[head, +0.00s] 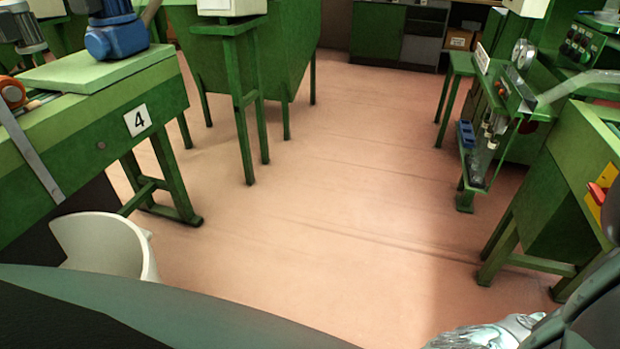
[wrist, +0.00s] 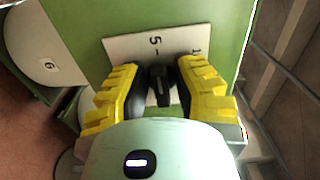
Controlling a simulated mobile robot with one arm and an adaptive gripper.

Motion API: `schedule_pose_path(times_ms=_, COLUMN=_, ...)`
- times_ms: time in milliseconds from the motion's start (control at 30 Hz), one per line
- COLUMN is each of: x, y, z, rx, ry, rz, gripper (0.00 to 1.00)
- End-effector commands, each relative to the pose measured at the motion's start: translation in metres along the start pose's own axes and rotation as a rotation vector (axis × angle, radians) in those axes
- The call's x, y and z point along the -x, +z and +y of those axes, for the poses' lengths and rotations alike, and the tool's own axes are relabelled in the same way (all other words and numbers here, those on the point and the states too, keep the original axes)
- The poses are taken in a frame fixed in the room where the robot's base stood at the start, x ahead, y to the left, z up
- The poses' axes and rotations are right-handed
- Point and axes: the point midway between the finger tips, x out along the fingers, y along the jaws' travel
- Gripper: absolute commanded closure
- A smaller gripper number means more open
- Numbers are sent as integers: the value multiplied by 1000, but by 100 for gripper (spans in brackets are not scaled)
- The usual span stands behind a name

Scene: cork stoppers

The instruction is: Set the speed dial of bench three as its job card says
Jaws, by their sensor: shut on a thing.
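My gripper (wrist: 158,78) shows in the wrist view, its yellow-backed, black-tipped fingers shut on a small black dial knob (wrist: 160,88). The knob stands on a white dial plate (wrist: 125,46) fixed to a green panel (wrist: 110,20). The plate carries a 5 with a short mark near the knob and another figure, perhaps a 1, at its right edge. The fingers hide the rest of the plate. No bench number shows on this panel. No job card can be made out. In the head view my gripper and this dial are not seen.
In the head view a green bench (head: 60,125) marked 4 stands at left with a blue motor (head: 116,38). At right are green machines and a red-and-yellow switch (head: 598,192). The floor (head: 310,190) between is clear.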

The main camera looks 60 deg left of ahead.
Motion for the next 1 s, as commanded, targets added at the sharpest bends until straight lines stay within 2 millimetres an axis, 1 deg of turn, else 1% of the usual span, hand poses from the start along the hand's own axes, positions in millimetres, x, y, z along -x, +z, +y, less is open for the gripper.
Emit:
schedule_pose_path(times_ms=33, x=0, y=1, z=4, rx=3, ry=9, rz=-5, gripper=100)
schedule_pose_path(times_ms=333, x=1, y=1, z=4, rx=3, ry=10, rz=-6, gripper=100)
schedule_pose_path(times_ms=367, x=1, y=1, z=4, rx=3, ry=10, rz=-6, gripper=68)
schedule_pose_path(times_ms=467, x=0, y=1, z=3, rx=3, ry=8, rz=-5, gripper=57)
schedule_pose_path(times_ms=767, x=2, y=1, z=1, rx=2, ry=4, rz=-3, gripper=56)
schedule_pose_path(times_ms=867, x=11, y=2, z=1, rx=0, ry=4, rz=-5, gripper=56)
schedule_pose_path(times_ms=967, x=26, y=2, z=1, rx=1, ry=4, rz=-6, gripper=56)
schedule_pose_path(times_ms=1000, x=34, y=1, z=2, rx=3, ry=5, rz=-6, gripper=56)
